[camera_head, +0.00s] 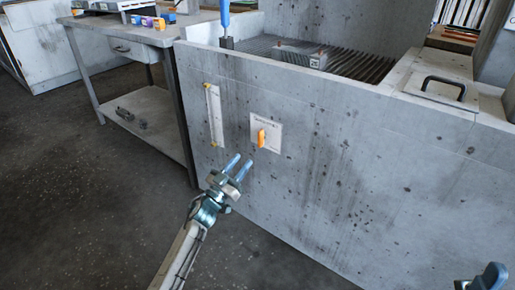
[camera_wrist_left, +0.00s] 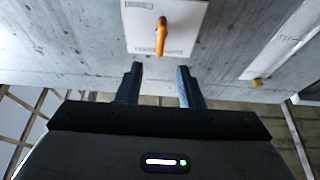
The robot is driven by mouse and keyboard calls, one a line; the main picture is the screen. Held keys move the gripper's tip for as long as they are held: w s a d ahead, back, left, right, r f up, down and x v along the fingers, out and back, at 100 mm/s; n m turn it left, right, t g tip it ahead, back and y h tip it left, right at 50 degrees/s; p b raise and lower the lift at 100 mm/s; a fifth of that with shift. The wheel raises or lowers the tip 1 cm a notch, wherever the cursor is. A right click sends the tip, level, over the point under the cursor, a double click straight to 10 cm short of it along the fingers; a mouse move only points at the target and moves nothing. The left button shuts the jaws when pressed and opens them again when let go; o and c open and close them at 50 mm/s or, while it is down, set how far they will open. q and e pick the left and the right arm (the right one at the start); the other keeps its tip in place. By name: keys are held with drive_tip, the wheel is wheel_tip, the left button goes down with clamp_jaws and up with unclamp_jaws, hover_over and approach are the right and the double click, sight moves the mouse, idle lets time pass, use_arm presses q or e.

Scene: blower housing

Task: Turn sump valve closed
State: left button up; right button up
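The sump valve is an orange handle (camera_head: 261,138) on a white plate (camera_head: 273,128) on the front of the grey concrete housing. The handle stands roughly upright in the head view. My left gripper (camera_head: 239,167) is below and slightly left of the handle, open and empty, its fingers pointing toward the wall. In the left wrist view the handle (camera_wrist_left: 162,35) lies beyond the two spread fingers (camera_wrist_left: 158,85), apart from them and roughly centred between them. My right gripper (camera_head: 488,279) shows only in part at the bottom right corner; its finger state cannot be told.
A narrow gauge strip (camera_head: 214,115) is on the wall left of the plate. The concrete housing (camera_head: 340,150) has a grate (camera_head: 345,62) on top and a lid with a black handle (camera_head: 443,88). A metal workbench (camera_head: 130,45) stands at the left. The floor before the wall is clear.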

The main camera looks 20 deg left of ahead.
sight(259, 140)
use_arm(q)
drive_tip(key=b+x, duration=0.1)
drive_tip(key=x, duration=0.9)
drive_tip(key=shift+w, duration=0.15)
clamp_jaws()
